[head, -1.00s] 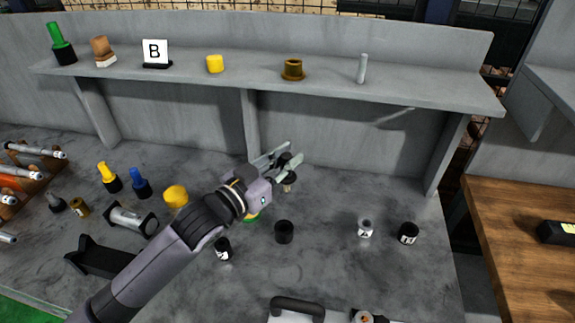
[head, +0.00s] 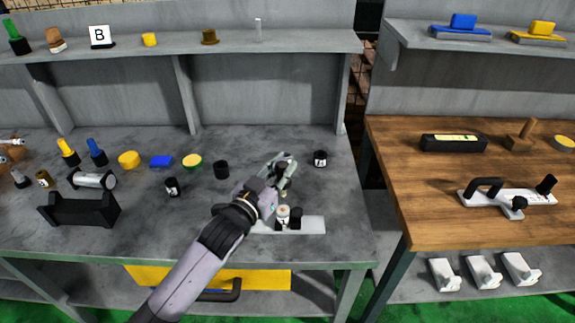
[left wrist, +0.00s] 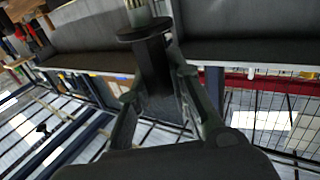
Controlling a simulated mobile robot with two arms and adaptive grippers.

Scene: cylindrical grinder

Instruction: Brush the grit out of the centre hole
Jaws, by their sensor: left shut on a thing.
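My left gripper (head: 284,166) is shut on a small dark-handled brush (head: 283,181), held upright with its pale bristles downward. In the left wrist view the brush (left wrist: 155,60) stands between the fingers, with a wide dark collar and bristles at the top edge. Just below it in the head view is a small whitish round part (head: 283,212) with an orange-brown spot on top, on a light plate (head: 314,226) near the bench's front edge. The hole itself is too small to make out. The bristles appear above the part; contact cannot be told. My right gripper is not in view.
A black block (head: 296,216) stands beside the part. A shelf (head: 280,42) runs behind. A wooden bench (head: 430,225) is at right, across a gap.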

